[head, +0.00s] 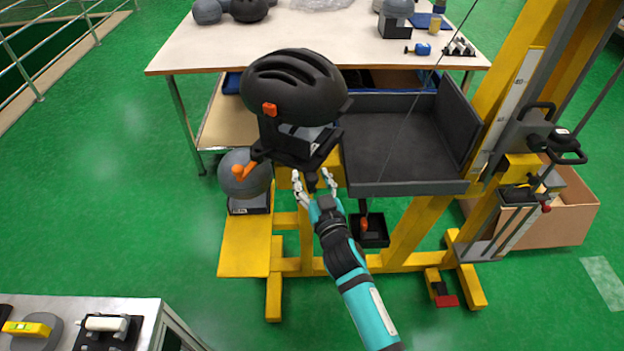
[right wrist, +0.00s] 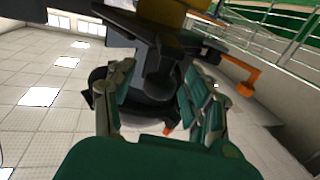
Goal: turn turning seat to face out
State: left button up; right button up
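The turning seat (head: 290,150) is a dark bracket beside the black platform, with an orange handle (head: 243,168) on its left. A black helmet (head: 293,88) sits on it and hides much of its top. My right gripper (head: 315,184) is just below the front of the seat, fingers pointing up at it. In the right wrist view, its two fingers (right wrist: 160,85) are spread on either side of a dark part of the seat; I cannot tell whether they touch it. The orange handle shows to the right there (right wrist: 245,82). My left gripper is not in view.
The grey platform (head: 395,150) adjoins the seat on the right, by the yellow tower frame (head: 505,75). A grey ball (head: 244,175) is below the seat on the left. A white table (head: 210,45) stands behind. Green floor is open at left.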

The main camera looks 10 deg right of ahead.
jog(key=shift+w, duration=0.1)
jog(key=s+d, duration=0.2)
jog(key=s, duration=1)
